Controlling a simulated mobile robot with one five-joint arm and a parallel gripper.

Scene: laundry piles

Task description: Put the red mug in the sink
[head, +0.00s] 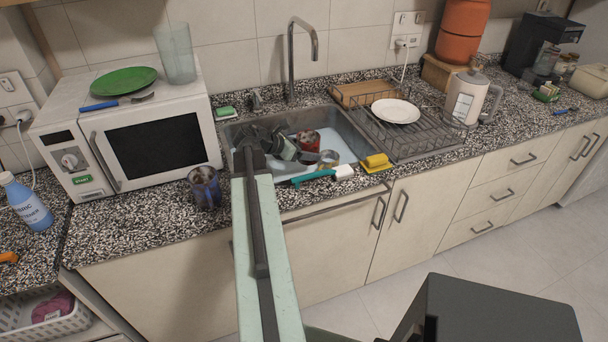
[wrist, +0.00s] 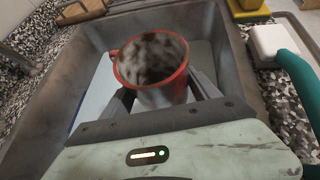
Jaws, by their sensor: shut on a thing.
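The red mug (head: 309,138) is over the sink basin in the head view, partly hidden by my gripper. In the wrist view the red mug (wrist: 150,65) has its opening toward the camera, a dark mottled inside and its handle at the left. My gripper (head: 292,146) is shut on it, with dark fingers on both sides of the mug in the wrist view. The grey metal sink (head: 352,128) has walls around the mug; the sink wall (wrist: 237,65) also shows in the wrist view. I cannot tell whether the mug touches the sink floor.
A small round cup (head: 328,159) shows near the sink's front. The tap (head: 291,60) stands behind.

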